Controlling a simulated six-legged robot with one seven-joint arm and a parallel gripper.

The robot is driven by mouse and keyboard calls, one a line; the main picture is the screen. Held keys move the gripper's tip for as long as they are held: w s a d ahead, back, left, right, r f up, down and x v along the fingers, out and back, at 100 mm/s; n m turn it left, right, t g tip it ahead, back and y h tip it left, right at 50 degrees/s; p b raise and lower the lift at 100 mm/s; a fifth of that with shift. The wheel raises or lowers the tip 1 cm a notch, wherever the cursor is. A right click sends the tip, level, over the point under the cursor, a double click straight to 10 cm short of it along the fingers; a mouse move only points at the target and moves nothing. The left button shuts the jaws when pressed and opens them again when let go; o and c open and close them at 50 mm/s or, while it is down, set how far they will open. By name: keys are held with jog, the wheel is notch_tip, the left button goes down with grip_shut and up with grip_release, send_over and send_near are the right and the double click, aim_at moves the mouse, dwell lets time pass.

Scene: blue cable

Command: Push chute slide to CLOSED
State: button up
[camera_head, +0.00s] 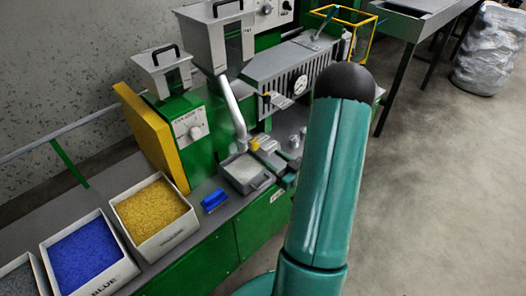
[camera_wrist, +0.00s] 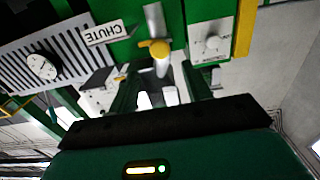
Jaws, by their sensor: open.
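The chute is a grey tube (camera_head: 234,112) running down the front of the green machine in the head view. A yellow knob-like part (camera_head: 255,144) sits at its lower end, likely the slide. In the wrist view, which is upside down, the tube (camera_wrist: 154,22) and yellow part (camera_wrist: 160,49) show beside a white CHUTE label (camera_wrist: 107,33). I cannot tell the slide's position. My gripper (camera_wrist: 161,84) is open in the wrist view, its two dark green fingers apart and pointing toward the yellow part. Contact is not clear. My arm hides the gripper in the head view.
A grey tray (camera_head: 246,173) sits below the chute, with a blue object (camera_head: 214,200) left of it. Bins of yellow (camera_head: 152,208) and blue pellets (camera_head: 84,256) stand at the lower left. A dial (camera_head: 195,131) is left of the tube. Open floor lies right.

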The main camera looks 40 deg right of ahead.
jog(key=s, duration=0.4)
jog(key=shift+w, duration=0.1)
dwell(0.4)
jog(key=w+r+n+g+h, duration=0.1)
jog(key=w+r+g, duration=0.25)
jog(key=w, duration=0.35)
jog(key=w+a+r+m+g+h, duration=0.1)
jog(key=w+a+r+g+h, duration=0.1)
jog(key=a+r, duration=0.3)
jog(key=w+a+r+g+h, duration=0.2)
jog(key=a+r, duration=0.1)
jog(key=r, duration=0.5)
jog(key=s+a+r+g+y, duration=0.2)
jog(key=s+a+r, duration=0.1)
jog(key=s+a, duration=0.6)
jog(key=s+a+r+g+y, duration=0.2)
jog(key=s+a, duration=0.6)
jog(key=a, duration=0.6)
notch_tip(320, 180, up, 2)
jog(key=shift+s+a+r+g, duration=0.2)
jog(key=shift+s+g, duration=0.2)
jog(key=shift+g, duration=0.05)
